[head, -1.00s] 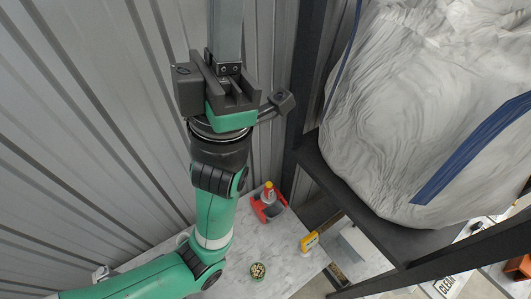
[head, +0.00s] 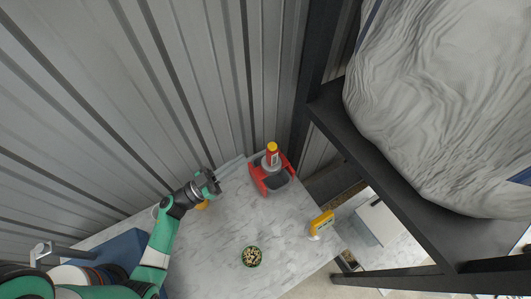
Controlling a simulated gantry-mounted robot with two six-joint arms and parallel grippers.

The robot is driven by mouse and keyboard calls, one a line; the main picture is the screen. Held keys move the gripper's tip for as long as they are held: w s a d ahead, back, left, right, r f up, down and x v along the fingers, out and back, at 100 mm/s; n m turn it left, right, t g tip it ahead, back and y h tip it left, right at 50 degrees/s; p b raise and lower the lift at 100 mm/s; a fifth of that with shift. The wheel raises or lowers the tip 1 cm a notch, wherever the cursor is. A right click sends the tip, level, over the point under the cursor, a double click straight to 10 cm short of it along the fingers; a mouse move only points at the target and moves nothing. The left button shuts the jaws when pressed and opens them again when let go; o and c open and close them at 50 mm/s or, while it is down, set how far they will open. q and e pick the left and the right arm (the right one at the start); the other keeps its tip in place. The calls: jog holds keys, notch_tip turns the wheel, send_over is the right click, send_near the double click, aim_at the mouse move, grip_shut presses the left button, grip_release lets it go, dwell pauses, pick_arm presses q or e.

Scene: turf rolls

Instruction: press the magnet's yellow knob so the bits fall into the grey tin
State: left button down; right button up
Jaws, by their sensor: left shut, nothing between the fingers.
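My left gripper (head: 212,186) is over the back left part of the marble-look worktop, its fingers shut with nothing between them. A small yellow round thing (head: 202,205) shows just below it, mostly hidden by the gripper; I cannot tell whether it is the magnet's knob or whether the two touch. No grey tin can be made out for certain. A small green bowl (head: 252,257) of pale bits stands near the worktop's front. My right gripper is not in view.
A red holder with a dark tray (head: 277,181) and a red-yellow bottle (head: 272,150) stands at the back right. A yellow-handled object (head: 322,222) is at the right edge. A dark shelf (head: 400,195) bears a big white sack (head: 450,110). The worktop's middle is clear.

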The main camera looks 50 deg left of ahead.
aim_at(272, 146)
pick_arm(q)
jog(key=shift+a, duration=0.3)
jog(key=shift+w+r, duration=0.1)
jog(key=w+d+b, duration=0.1)
jog(key=w+b, duration=0.2)
jog(key=w, duration=0.6)
jog(key=shift+d+f, duration=0.3)
jog(key=shift+f, duration=0.1)
jog(key=shift+w, duration=0.1)
